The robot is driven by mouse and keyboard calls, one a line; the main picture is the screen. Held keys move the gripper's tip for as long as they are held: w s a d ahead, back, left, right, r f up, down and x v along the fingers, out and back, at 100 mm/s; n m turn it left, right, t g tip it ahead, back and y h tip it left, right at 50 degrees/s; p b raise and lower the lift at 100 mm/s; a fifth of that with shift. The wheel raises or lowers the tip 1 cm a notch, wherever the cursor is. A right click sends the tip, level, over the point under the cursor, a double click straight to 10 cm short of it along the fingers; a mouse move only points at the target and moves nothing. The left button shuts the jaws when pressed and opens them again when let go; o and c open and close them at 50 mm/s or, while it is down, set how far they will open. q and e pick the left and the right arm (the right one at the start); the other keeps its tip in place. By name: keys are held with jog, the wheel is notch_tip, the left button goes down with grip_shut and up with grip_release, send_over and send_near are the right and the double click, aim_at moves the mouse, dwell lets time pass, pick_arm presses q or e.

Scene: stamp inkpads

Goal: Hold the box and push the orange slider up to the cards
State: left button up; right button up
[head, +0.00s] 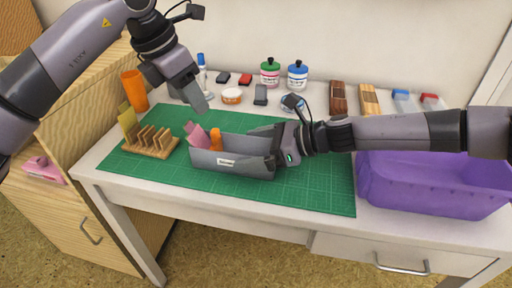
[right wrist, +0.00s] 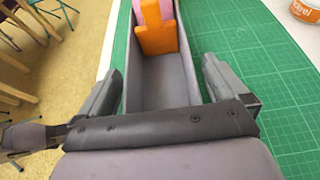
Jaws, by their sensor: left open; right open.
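A grey open box (head: 232,168) with a small white label sits on the green cutting mat (head: 310,195). In its left end stand pink cards (head: 197,136) and an orange slider (head: 216,140) close beside them. The right wrist view shows the slider (right wrist: 157,39) with pink cards (right wrist: 152,8) behind it. My right gripper (right wrist: 160,80) is open at the box's right end, its fingers on either side of the box walls; contact cannot be told. It also shows in the head view (head: 272,145). My left gripper (head: 200,98) is open and empty above the mat's back left.
A wooden rack (head: 150,143) with a yellow card stands left of the box, an orange cup (head: 135,90) behind it. Ink bottles (head: 270,72) and pads line the back. A purple bin (head: 435,185) stands at right. The mat's front is clear.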

jog(key=c, duration=1)
pick_arm(q)
jog(key=c, duration=0.7)
jog(key=shift+s+d+m, duration=0.1)
jog(key=shift+d+m, duration=0.15)
jog(key=shift+m, duration=0.05)
grip_shut()
jog(key=s+d+f+m+t+y, duration=0.15)
jog(key=s+d+m+y, duration=0.35)
jog(key=d+m, duration=0.9)
jog(key=m+t+y, duration=0.2)
jog(key=m+t, duration=0.1)
jog(key=m, duration=1)
send_near(227, 134)
jog(key=shift+g, duration=0.25)
jog(key=f, duration=0.2)
jog(key=s+f, duration=0.1)
jog(key=f, duration=0.1)
jog(key=shift+d, duration=0.4)
jog(key=a, duration=0.1)
jog(key=w+a, duration=0.1)
jog(key=a, duration=0.1)
jog(key=shift+w, duration=0.1)
jog(key=shift+w+a, duration=0.15)
jog(key=shift+a, duration=0.2)
